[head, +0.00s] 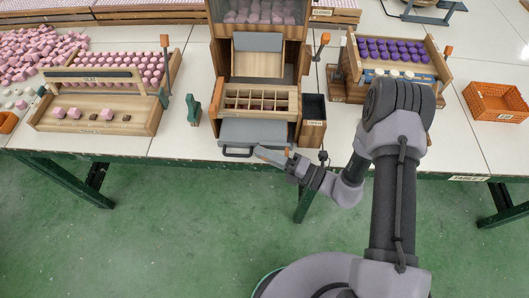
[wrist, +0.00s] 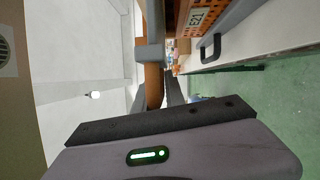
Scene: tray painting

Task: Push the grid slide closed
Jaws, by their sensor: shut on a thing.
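The wooden grid tray (head: 258,101) sits low in the front of the wooden machine. Below it a grey slide plate (head: 255,132) sticks out toward the table's front edge, with a black handle (head: 238,152) on its front. My gripper (head: 262,153) is at the right end of that handle, low at the table edge. In the wrist view my gripper (wrist: 152,82) is shut on an orange-brown piece with a grey end. A black handle (wrist: 210,48) shows there to the right, apart from the fingers. Whether the fingers touch the slide cannot be told.
A dark open bin (head: 313,120) stands right of the grid tray. A green stand (head: 194,111) and a wooden tray (head: 92,115) are to the left. A tray of purple pieces (head: 397,52) and an orange basket (head: 497,101) are to the right. The floor in front is clear.

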